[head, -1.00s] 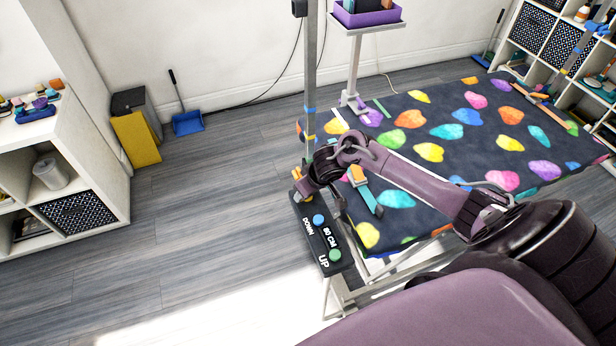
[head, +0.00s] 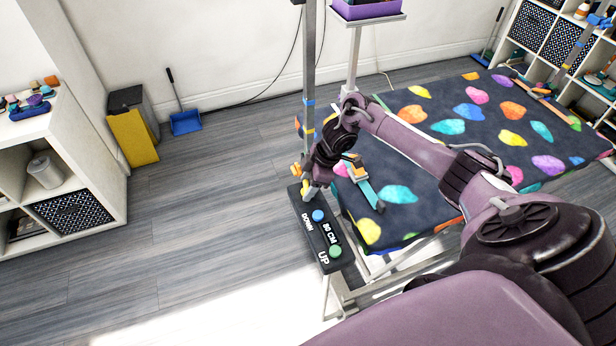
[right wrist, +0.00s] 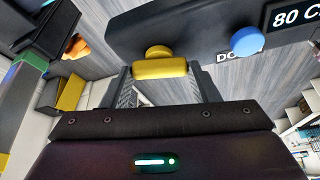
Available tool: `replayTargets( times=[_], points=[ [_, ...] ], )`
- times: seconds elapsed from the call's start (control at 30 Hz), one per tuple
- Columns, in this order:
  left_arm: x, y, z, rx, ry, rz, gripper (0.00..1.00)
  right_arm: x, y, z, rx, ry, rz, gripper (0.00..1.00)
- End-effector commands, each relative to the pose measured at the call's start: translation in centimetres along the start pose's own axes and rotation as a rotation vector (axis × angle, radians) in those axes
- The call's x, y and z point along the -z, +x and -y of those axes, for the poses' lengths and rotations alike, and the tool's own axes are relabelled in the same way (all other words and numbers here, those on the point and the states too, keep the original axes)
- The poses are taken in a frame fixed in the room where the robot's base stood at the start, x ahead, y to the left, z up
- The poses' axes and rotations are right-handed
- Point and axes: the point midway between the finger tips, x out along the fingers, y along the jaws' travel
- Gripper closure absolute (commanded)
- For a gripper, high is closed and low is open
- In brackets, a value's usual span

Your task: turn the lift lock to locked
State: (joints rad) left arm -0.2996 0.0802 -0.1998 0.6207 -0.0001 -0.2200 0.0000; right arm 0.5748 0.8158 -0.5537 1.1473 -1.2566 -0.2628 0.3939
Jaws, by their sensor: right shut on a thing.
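The lift control box (head: 316,232) is a long black panel with a blue DOWN button (head: 318,215), a green UP button (head: 335,251) and a "80 CM" display. The lift lock is a yellow knob with a bar-shaped handle (right wrist: 160,68) at the end of the box beyond the DOWN button, seen in the right wrist view. My right gripper (head: 308,190) is shut on this handle, one finger at each end of the bar. In the wrist view the bar lies level across the picture. My left gripper is not in view.
A grooming table with a colourful spotted mat (head: 480,120) stands right of the box, under my right arm. A grey post (head: 309,90) rises behind the gripper. A white shelf unit (head: 75,170) is at left; the floor between is clear.

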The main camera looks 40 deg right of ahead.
Motion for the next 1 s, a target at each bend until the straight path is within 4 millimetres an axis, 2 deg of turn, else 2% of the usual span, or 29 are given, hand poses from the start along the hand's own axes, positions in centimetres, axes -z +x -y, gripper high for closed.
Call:
replayTargets(
  times=[0.03, 0.1, 0.4, 1.0],
  points=[
    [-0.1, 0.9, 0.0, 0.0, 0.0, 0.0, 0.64, -0.2, 0.2, -0.3, 0.009, -0.034, 0.002, 0.68],
    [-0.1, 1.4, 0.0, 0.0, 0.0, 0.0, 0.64, -0.2, 0.2, -0.3, 0.029, -0.082, 0.001, 0.68],
    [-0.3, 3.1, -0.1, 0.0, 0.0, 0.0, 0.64, -0.1, 0.1, -0.4, 0.089, -0.225, 0.002, 0.68],
    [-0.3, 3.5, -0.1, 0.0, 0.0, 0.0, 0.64, -0.1, -0.1, -0.4, 0.111, -0.279, 0.003, 0.68]
  ],
)
